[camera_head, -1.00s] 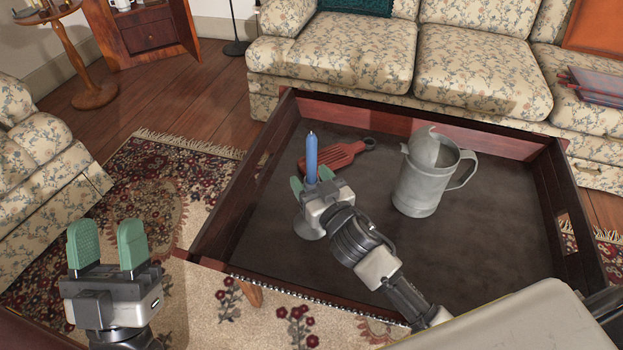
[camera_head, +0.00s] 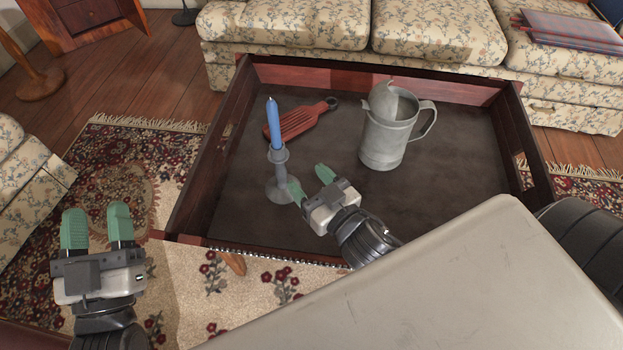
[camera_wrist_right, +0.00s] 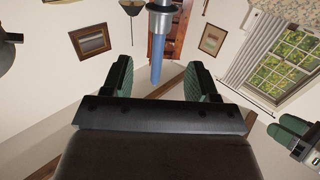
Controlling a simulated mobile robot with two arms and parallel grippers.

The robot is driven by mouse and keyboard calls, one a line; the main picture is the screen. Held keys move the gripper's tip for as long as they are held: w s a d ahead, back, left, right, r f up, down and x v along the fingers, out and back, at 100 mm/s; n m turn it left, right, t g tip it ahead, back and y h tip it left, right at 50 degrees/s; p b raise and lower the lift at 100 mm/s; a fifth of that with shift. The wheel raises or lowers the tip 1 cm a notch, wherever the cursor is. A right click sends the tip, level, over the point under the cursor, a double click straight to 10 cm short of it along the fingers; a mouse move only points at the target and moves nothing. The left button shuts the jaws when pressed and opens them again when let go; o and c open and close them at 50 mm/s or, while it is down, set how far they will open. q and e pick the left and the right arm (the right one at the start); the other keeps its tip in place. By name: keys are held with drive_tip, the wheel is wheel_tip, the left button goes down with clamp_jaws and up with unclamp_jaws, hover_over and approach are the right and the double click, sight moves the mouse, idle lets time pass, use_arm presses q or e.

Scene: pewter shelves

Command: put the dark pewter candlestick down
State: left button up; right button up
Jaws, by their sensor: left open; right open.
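The dark pewter candlestick (camera_head: 281,178) stands upright on the floor of the tray-like tabletop, towards its left side, with a blue candle (camera_head: 273,124) in it. The candle also shows in the right wrist view (camera_wrist_right: 157,62), beyond the fingers, below the candlestick's grey cup (camera_wrist_right: 160,22). My right gripper (camera_head: 309,182) is open and empty just to the right of the candlestick's stem; one fingertip overlaps the base in the picture, and I cannot tell if it touches. My left gripper (camera_head: 90,227) is open and empty over the rug, left of the table.
The table (camera_head: 187,190) has raised dark red wooden walls. A pewter tankard (camera_head: 385,143) stands at the back right, with another pewter piece (camera_head: 382,98) at its mouth. A red slotted paddle (camera_head: 297,122) lies behind the candlestick. The tray floor at right is clear.

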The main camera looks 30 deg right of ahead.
wheel_tip(320, 180, up, 15)
drive_tip(key=s+a+t+y, duration=0.2)
drive_tip(key=t, duration=0.2)
drive_tip(key=shift+s+a+r+n, duration=0.15)
drive_tip(key=shift+s+a+n, duration=0.15)
drive_tip(key=shift+s, duration=0.1)
